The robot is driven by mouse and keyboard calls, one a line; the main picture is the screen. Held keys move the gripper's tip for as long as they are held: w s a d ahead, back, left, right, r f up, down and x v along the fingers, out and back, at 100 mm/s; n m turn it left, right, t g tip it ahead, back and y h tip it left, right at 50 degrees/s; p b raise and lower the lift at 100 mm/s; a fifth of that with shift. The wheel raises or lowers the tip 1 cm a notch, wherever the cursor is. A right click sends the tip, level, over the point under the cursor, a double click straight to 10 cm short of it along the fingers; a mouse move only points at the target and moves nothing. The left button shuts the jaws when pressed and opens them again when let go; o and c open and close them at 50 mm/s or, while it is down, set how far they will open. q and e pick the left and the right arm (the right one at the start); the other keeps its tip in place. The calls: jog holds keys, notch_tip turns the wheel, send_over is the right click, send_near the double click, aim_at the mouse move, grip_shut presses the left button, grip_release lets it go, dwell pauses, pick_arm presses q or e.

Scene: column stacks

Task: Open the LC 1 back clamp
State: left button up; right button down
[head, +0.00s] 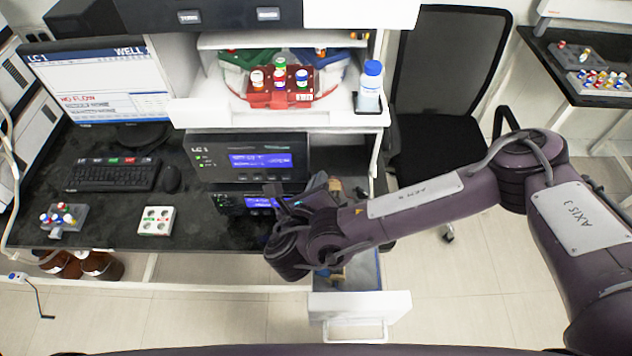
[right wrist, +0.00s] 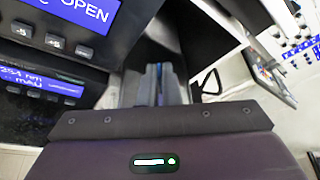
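The LC 1 stack (head: 250,158) stands on the bench, its upper unit marked LC 1 with a lit blue display. My right gripper (head: 318,192) is at the right side of the stack, in front of the dark compartment there. In the right wrist view its fingers (right wrist: 160,85) point into the dark space beside the displays, close together; whether anything is between them is unclear. A small tan part (head: 336,185) shows just behind the gripper. I cannot make out the back clamp; the gripper and arm cover much of that area. My left gripper is not in view.
An open drawer (head: 362,306) sticks out below my right forearm. A red vial rack (head: 282,92) and a white-and-blue bottle (head: 370,88) stand on top. A monitor (head: 98,80), keyboard (head: 113,175) and white vial tray (head: 156,221) are on the left. A black chair (head: 440,130) stands right.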

jog(key=shift+d+r+m+y+b, duration=0.1)
jog(key=shift+d+m+y+b, duration=0.45)
jog(key=shift+m+b, duration=0.3)
jog(key=d+m+y+b, duration=0.1)
jog(key=m+y+b, duration=0.1)
jog(key=b, duration=0.4)
jog(key=d+m+y+b, duration=0.2)
jog(key=m+b, duration=0.1)
jog(key=b, duration=0.4)
jog(key=d+m+y+b, duration=0.2)
jog(key=m+b, duration=0.1)
jog(key=b, duration=0.3)
jog(key=shift+f+m+b, duration=0.35)
jog(key=shift+f+b, duration=0.05)
jog(key=shift+d+m+y+b, duration=0.3)
jog(key=shift+m+b, duration=0.3)
jog(key=shift+b, duration=0.35)
jog(key=shift+y, duration=0.25)
jog(key=c, duration=1.6)
grip_release()
jog(key=shift+r, duration=0.1)
notch_tip(320, 180, up, 20)
jog(key=p, duration=1.8)
